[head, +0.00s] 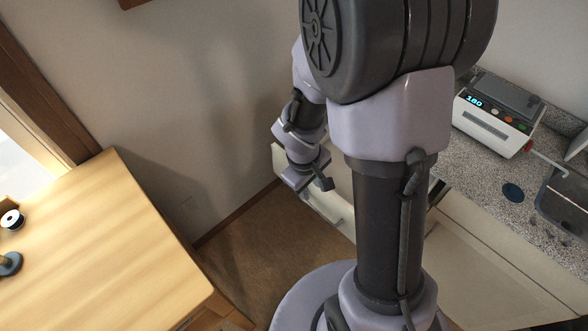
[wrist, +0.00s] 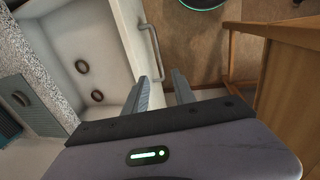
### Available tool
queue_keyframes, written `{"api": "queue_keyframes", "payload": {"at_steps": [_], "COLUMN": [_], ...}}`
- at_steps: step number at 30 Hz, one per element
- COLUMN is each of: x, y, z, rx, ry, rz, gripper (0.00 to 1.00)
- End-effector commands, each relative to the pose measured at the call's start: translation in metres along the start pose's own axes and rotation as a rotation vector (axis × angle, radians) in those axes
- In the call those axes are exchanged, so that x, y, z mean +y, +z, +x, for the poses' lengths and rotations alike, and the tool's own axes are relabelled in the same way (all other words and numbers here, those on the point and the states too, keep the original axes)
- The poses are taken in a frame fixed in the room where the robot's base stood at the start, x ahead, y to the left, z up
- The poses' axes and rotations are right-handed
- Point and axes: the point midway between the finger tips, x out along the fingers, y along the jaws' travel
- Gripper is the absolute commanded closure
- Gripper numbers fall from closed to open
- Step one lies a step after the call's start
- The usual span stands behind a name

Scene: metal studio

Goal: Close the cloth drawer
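In the head view my gripper (head: 318,184) is over the drawer area.
A speckled counter (head: 460,155) on the right bears a white device (head: 495,118) with a lit display, beside a sink (head: 565,195). A wooden table (head: 100,240) stands on the left. Brown floor (head: 245,235) lies open between table and drawer.

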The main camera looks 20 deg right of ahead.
Motion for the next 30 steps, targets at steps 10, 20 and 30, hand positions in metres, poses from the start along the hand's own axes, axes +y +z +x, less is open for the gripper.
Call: {"api": "queue_keyframes", "payload": {"at_steps": [10,20,30], "x": [-0.003,-0.002,-0.001], "y": [0.001,0.001,0.000], "z": [0.111,0.154,0.155], "rx": [-0.002,0.000,0.000], "ry": [-0.003,-0.002,-0.002], "rz": [0.002,0.004,0.005], "gripper": [0.68,0.68,0.74]}}
